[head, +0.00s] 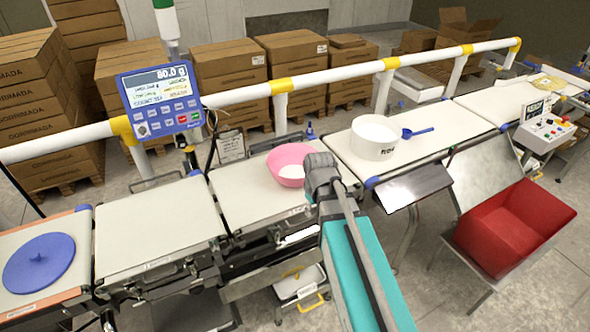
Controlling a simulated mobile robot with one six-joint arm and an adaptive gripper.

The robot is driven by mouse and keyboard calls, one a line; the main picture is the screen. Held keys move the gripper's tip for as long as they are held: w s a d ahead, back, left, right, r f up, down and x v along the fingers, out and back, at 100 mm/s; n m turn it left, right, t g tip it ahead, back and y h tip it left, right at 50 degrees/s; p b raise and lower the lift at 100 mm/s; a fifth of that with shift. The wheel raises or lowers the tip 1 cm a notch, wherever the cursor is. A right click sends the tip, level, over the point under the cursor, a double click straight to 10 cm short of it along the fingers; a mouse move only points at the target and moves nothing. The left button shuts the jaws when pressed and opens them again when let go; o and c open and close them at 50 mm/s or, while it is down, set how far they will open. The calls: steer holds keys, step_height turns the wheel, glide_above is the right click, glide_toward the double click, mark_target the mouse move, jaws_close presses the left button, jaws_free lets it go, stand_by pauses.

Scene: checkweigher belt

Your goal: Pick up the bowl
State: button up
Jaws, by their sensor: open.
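A pink bowl (288,160) sits on the pale belt section left of centre in the head view. Something white shows inside it at its right side. My gripper (318,166) is a grey shape at the bowl's right side and covers part of its right edge. My arm reaches up to it from the bottom of the picture. The fingertips are small and hard to make out. I cannot tell whether they touch the bowl. Nothing is seen held in the gripper.
A blue lid (39,262) lies at far left. A blue weighing display (160,100) and a white guard rail (340,72) stand behind. A red bin (512,225) is at right.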

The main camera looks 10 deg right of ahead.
steer(key=w+r+n+t+p, duration=0.2)
steer(key=w+r+n+p, duration=0.1)
steer(key=w+n, duration=1)
steer(key=w+r, duration=0.1)
steer(key=w, duration=0.3)
steer(key=shift+w+a+n, duration=0.25)
steer(key=shift+a+n, duration=0.05)
steer(key=shift+n, duration=0.1)
steer(key=b, duration=0.8)
glide_above(300, 185)
steer(key=s, duration=0.1)
step_height(300, 185, down, 8)
steer(key=shift+f, duration=0.1)
steer(key=shift+f, duration=0.1)
steer(key=b+x, duration=0.2)
steer(key=b, duration=0.1)
steer(key=shift+d+f, duration=0.1)
steer(key=shift+f, duration=0.3)
steer(key=shift+b+x, duration=1.15)
